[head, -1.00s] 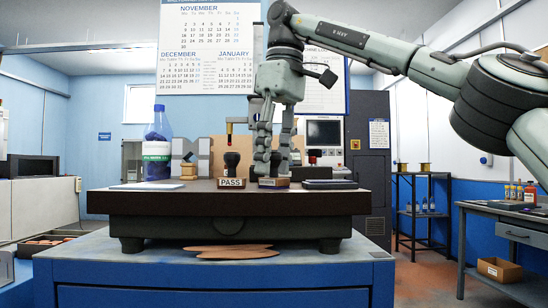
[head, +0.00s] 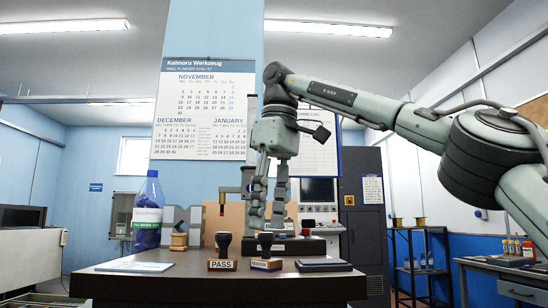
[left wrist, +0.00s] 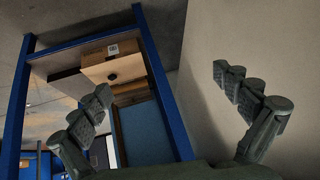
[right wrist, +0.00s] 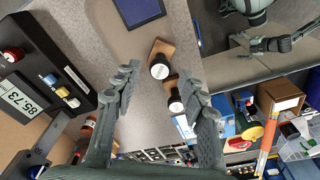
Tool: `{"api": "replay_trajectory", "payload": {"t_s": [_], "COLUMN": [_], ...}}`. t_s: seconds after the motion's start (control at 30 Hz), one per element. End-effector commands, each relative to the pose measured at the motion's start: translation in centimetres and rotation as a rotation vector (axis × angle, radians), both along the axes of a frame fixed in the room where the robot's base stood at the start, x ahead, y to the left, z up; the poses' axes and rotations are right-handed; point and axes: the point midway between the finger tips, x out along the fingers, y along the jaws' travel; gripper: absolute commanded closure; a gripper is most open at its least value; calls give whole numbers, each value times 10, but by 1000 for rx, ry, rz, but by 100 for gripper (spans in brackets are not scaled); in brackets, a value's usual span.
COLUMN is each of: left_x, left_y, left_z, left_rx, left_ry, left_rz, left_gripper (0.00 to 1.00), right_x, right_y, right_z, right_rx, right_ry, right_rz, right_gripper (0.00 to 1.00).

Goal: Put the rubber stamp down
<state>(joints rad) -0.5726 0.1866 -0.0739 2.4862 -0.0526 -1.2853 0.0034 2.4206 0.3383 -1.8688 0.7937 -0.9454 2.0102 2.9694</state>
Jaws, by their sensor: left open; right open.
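Two rubber stamps with black knob handles and wooden bases stand upright on the dark bench top in the head view. One is marked PASS (head: 222,264); the other stamp (head: 266,264) is just to its right, its label too small to read. My right gripper (head: 267,226) is open and empty, its fingers pointing down above and apparently behind the second stamp. In the right wrist view, both stamps (right wrist: 160,66) show beyond the open fingers, which are apart from them. My left gripper (left wrist: 162,80) is open and empty in the left wrist view, away from the stamps.
A dark ink pad (head: 323,266) lies right of the stamps. A dark device with knobs and a display (right wrist: 22,98) stands behind.

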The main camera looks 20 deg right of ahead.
Motion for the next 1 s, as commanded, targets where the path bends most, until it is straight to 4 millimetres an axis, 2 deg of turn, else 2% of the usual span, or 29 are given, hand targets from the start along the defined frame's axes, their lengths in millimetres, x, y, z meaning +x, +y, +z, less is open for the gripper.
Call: {"api": "replay_trajectory", "payload": {"t_s": [0.17,0.33,0.5,0.7,0.83,1.0], "left_x": [-33,-57,-45,-42,-41,-41], "left_y": [27,48,45,44,43,43], "left_z": [-11,-39,-79,-113,-125,-129], "left_rx": [52,82,61,45,40,36], "left_ry": [166,326,341,352,355,354], "left_rz": [58,107,95,89,86,85], "left_gripper": [0,0,0,0,0,0], "right_x": [-1,-3,-5,-7,-7,-7], "right_y": [-1,-3,-4,-6,-6,-7], "right_z": [16,40,61,76,80,80], "right_rx": [0,-1,-1,-1,-1,-1], "right_ry": [-1,-2,-1,-1,-1,-1], "right_rz": [0,-1,-1,1,0,0], "right_gripper": [58,58,58,58,58,58]}}
